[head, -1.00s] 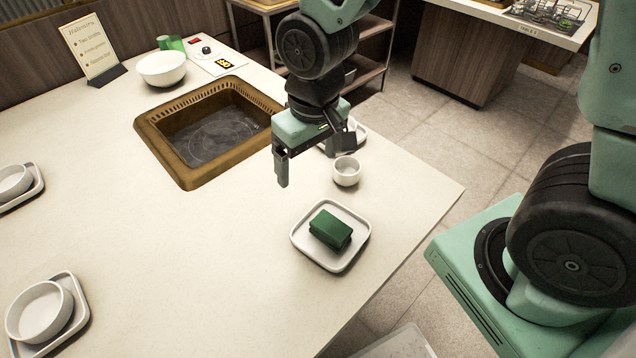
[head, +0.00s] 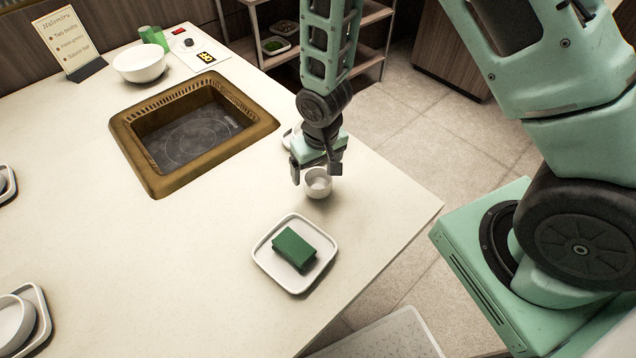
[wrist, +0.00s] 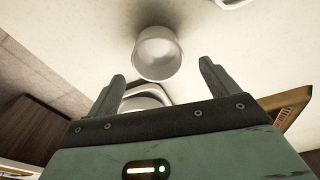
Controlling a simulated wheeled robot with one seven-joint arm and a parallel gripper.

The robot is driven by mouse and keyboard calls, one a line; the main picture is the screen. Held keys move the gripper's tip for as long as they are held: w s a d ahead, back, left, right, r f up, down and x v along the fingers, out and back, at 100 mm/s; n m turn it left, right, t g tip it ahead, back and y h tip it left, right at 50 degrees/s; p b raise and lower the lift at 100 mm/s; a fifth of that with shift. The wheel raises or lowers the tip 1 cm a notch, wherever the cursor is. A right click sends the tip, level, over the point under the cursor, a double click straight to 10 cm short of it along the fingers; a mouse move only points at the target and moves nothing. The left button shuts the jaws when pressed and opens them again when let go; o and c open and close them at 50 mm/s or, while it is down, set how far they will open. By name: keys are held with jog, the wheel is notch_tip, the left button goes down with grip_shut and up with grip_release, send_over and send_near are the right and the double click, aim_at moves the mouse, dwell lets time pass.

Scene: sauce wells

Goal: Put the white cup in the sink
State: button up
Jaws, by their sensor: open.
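The white cup (head: 318,184) stands upright on the counter, right of the sink and behind a square plate. My gripper (head: 316,174) is open at the cup's far side, pointing down, its fingers low near the rim. In the wrist view the cup (wrist: 157,54) lies just ahead of the gap between my two spread fingers (wrist: 161,72), with nothing gripped. I cannot tell whether a finger touches it. The sink (head: 170,183) is a dark recessed basin with a brown rim, left of my gripper. It looks empty.
A white plate (head: 267,268) with a green block (head: 294,250) is in front of the cup. Another white dish (wrist: 150,89) is partly hidden behind my gripper. A white bowl (head: 139,64) and a sign (head: 67,42) stand beyond the sink. The counter between cup and sink is clear.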

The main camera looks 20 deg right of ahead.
aim_at(317, 182)
jog(key=shift+f+p, duration=0.7)
jog(key=shift+f, duration=2.35)
jog(key=c, duration=1.2)
